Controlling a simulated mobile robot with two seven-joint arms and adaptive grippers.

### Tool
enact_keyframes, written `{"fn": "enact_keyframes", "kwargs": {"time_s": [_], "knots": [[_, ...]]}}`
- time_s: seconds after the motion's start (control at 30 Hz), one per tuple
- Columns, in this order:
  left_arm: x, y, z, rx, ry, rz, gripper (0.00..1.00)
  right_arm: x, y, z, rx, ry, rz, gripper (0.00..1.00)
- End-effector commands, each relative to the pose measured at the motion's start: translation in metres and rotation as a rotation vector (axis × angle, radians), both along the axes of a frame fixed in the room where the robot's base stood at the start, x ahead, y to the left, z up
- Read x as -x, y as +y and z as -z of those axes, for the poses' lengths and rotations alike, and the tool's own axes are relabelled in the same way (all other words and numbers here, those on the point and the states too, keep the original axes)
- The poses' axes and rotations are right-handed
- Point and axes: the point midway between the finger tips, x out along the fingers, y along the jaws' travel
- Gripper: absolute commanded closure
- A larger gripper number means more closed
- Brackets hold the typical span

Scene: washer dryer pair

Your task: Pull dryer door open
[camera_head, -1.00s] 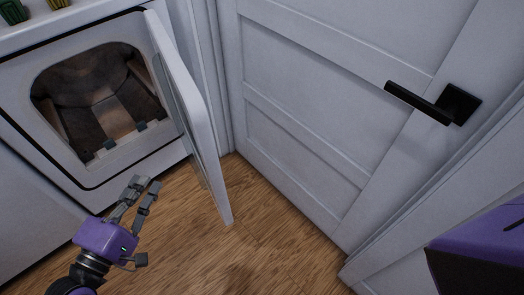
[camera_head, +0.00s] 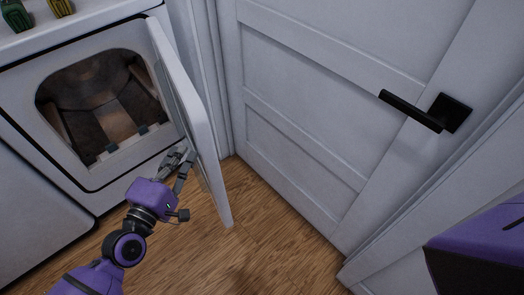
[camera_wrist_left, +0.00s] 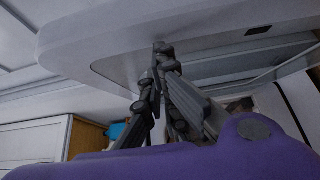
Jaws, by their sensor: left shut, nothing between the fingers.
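The dryer door (camera_head: 190,95) is white and hinged on the right side of the dryer (camera_head: 60,163). It stands open, swung outward, and the dark drum opening (camera_head: 100,105) is exposed. My left gripper (camera_head: 181,157) is shut and empty at the inner side of the door, near its lower part. In the left wrist view, the closed fingers (camera_wrist_left: 163,52) overlap the door's surface (camera_wrist_left: 205,30); I cannot tell whether they touch it. My right gripper is not in view.
A white room door (camera_head: 300,110) with a black handle (camera_head: 412,110) stands right of the dryer. Wood floor (camera_head: 245,225) is free in front. Green and yellow items (camera_head: 35,12) are on the dryer top.

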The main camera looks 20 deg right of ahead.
Motion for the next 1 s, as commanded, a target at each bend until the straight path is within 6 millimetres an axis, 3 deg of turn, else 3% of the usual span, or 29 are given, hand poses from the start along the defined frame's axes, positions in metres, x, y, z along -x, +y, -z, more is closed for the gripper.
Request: {"fn": "enact_keyframes", "kwargs": {"time_s": [0.2,0.37,0.73,1.0], "knots": [[0.0,-0.001,0.0,0.001,0.0,-0.003,1.0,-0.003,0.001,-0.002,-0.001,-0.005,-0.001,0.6],[-0.002,-0.013,-0.004,0.007,-0.005,-0.033,1.0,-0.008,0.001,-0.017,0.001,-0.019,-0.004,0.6],[-0.002,-0.073,-0.005,0.008,-0.003,-0.129,1.0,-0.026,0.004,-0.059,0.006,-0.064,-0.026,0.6],[-0.007,-0.13,0.0,0.002,0.0,-0.136,1.0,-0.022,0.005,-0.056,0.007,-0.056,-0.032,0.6]]}}
